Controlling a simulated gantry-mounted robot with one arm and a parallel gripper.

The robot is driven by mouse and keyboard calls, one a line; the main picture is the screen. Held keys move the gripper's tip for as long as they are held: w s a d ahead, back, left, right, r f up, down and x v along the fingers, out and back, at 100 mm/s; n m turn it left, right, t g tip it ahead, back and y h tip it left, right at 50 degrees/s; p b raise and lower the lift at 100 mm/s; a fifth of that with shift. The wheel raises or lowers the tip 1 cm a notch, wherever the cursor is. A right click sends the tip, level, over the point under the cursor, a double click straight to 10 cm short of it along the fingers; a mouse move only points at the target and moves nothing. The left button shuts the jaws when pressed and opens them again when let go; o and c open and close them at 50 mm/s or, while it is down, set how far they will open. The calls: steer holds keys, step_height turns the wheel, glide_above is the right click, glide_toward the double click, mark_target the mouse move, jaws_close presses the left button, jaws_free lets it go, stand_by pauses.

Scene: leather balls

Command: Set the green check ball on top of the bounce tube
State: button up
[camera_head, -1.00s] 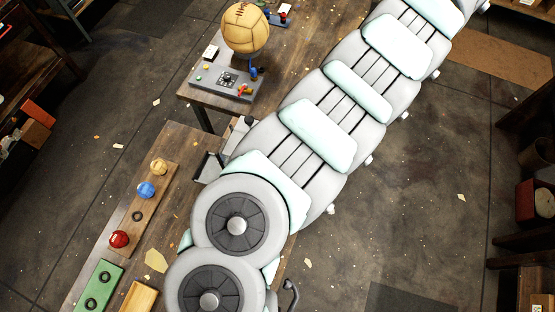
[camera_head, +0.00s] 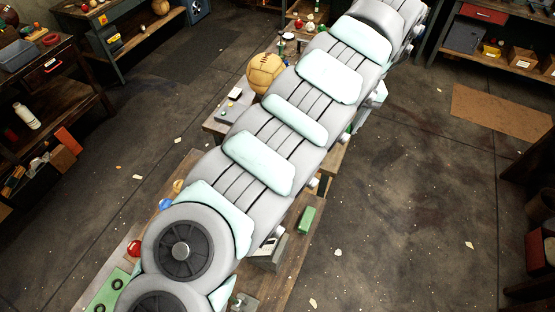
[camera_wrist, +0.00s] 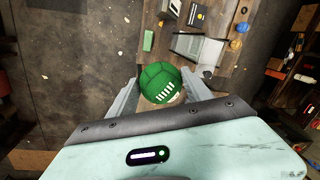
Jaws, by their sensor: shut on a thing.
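The green check ball (camera_wrist: 160,84), with a patch of white stripes, sits between the two fingers of my gripper (camera_wrist: 161,92) in the wrist view. The gripper is shut on it, and the ball is held above the bench. In the head view my own arm covers much of the bench, and I cannot make out the gripper or the ball there. I cannot tell the bounce tube for sure in either view.
A green block (camera_head: 306,219) and a grey box (camera_head: 268,252) stand on the bench, partly beside my arm. A large tan leather ball (camera_head: 265,73) stands farther back. A blue ball (camera_wrist: 236,45) shows in the wrist view. Open floor (camera_head: 400,210) lies to the right.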

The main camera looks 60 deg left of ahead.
steer(key=s+a+r+n+h, duration=0.1)
steer(key=s+a+r+n, duration=0.15)
steer(key=s+a, duration=0.5)
steer(key=s+a+r+n, duration=0.1)
steer(key=s+a+n, duration=0.3)
steer(key=s+a, duration=0.3)
steer(key=f+b, duration=0.2)
steer(key=f, duration=0.3)
steer(key=s+f+b, duration=0.1)
steer(key=f+b, duration=0.2)
steer(key=f, duration=0.3)
steer(key=f+b, duration=0.3)
steer(key=f, duration=0.3)
steer(key=shift+s+d, duration=0.25)
steer(key=shift+d, duration=0.1)
steer(key=shift+a+f, duration=0.1)
steer(key=shift+f, duration=1.65)
steer(key=shift+f, duration=0.1)
steer(key=o, duration=1.5)
steer(key=r, duration=0.4)
steer(key=w+r, duration=0.1)
steer(key=r, duration=0.3)
steer(key=w+r, duration=0.1)
steer(key=r, duration=0.3)
steer(key=shift+w, duration=0.15)
